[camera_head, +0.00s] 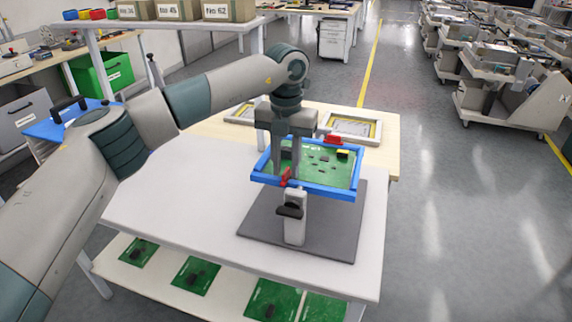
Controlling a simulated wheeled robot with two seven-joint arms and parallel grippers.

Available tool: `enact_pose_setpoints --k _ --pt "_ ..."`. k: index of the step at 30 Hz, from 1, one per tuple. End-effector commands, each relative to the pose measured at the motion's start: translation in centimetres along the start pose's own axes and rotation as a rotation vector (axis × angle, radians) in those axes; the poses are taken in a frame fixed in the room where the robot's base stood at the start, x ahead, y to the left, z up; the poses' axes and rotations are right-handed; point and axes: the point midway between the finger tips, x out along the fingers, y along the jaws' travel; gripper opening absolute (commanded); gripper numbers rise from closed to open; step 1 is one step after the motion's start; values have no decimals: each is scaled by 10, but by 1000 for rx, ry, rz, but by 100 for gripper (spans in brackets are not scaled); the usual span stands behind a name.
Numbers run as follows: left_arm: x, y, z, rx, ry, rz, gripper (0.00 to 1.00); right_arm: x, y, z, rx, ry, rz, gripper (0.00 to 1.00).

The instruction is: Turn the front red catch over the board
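A green circuit board (335,168) lies in a blue frame (335,192) on a stand over a dark grey base plate (330,235). The front red catch (286,178) is at the frame's near edge, left of its middle, and looks tilted. A rear red catch (333,139) is at the far edge. My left gripper (286,172) points down at the front catch, its fingers apart on either side of it. Whether they touch it is not clear. My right gripper is out of view.
The stand has a pale post with a black handle (290,210) in front. Yellow-edged framed panels (352,128) lie behind on the wooden tabletop. Several green boards (195,275) lie on the shelf below. The white tabletop (190,205) left of the stand is clear.

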Motion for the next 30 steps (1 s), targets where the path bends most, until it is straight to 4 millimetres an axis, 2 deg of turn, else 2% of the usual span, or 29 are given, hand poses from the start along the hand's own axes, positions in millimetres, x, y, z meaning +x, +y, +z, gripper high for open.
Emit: enact_pose_setpoints --k 8,14,20,25,30 --pt "0 0 0 -1 1 0 26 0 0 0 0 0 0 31" --pt "-10 0 0 -1 0 -1 26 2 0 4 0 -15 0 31" --pt "-38 0 1 -1 -3 0 26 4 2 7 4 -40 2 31" --pt "-70 0 1 -3 -2 0 26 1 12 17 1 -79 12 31" --pt "-106 0 0 -1 -2 0 26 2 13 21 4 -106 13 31"
